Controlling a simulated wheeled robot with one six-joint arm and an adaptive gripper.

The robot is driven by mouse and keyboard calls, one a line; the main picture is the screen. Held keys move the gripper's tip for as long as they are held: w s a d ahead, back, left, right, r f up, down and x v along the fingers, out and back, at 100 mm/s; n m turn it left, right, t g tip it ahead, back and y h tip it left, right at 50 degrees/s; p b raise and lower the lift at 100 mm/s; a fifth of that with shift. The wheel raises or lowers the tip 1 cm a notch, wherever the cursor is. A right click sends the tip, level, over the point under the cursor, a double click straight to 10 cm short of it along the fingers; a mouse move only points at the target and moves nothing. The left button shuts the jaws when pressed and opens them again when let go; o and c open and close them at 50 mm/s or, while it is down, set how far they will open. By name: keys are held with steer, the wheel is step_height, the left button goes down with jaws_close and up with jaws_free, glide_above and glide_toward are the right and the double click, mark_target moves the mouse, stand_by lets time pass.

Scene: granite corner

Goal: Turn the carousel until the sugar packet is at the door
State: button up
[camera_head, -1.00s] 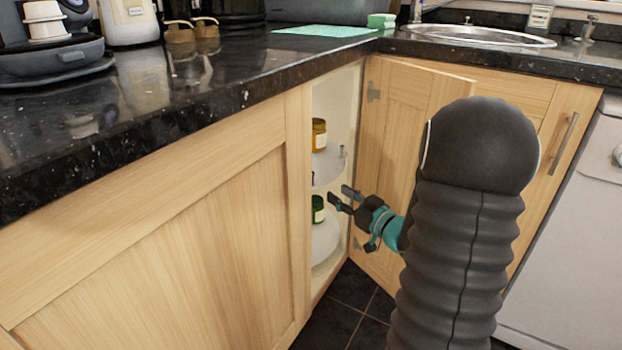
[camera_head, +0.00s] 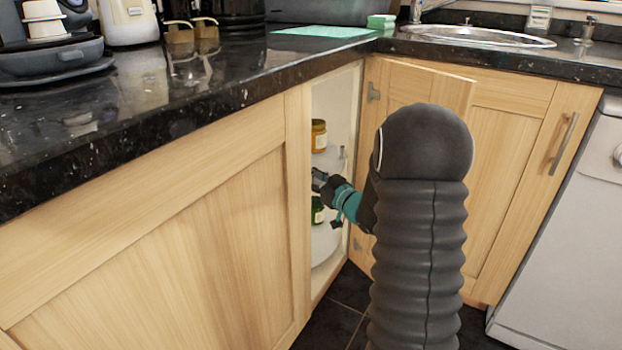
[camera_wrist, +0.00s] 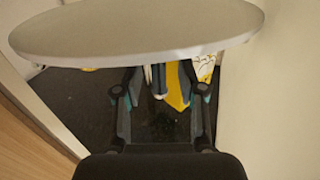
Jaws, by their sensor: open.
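The carousel shows through the open corner cabinet as an upper pale round shelf (camera_head: 329,160) and a lower one (camera_head: 325,246). In the wrist view a pale round shelf (camera_wrist: 130,30) fills the top. My gripper (camera_head: 317,178) reaches through the opening between the two shelf levels. In the wrist view my gripper (camera_wrist: 160,88) has its fingers apart, with yellow and blue-white items (camera_wrist: 176,84) showing beyond and between them. I cannot tell whether it touches anything. A yellow-and-white printed thing (camera_wrist: 207,66) is partly hidden; I cannot make out whether it is the sugar packet.
An amber jar (camera_head: 318,136) stands on the upper shelf and a green jar (camera_head: 317,214) on the lower. The hinged cabinet door (camera_head: 425,88) stands open on the right. The cabinet frame (camera_head: 298,200) borders the opening on the left. A black countertop (camera_head: 200,85) overhangs it.

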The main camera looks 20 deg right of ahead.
jaws_close()
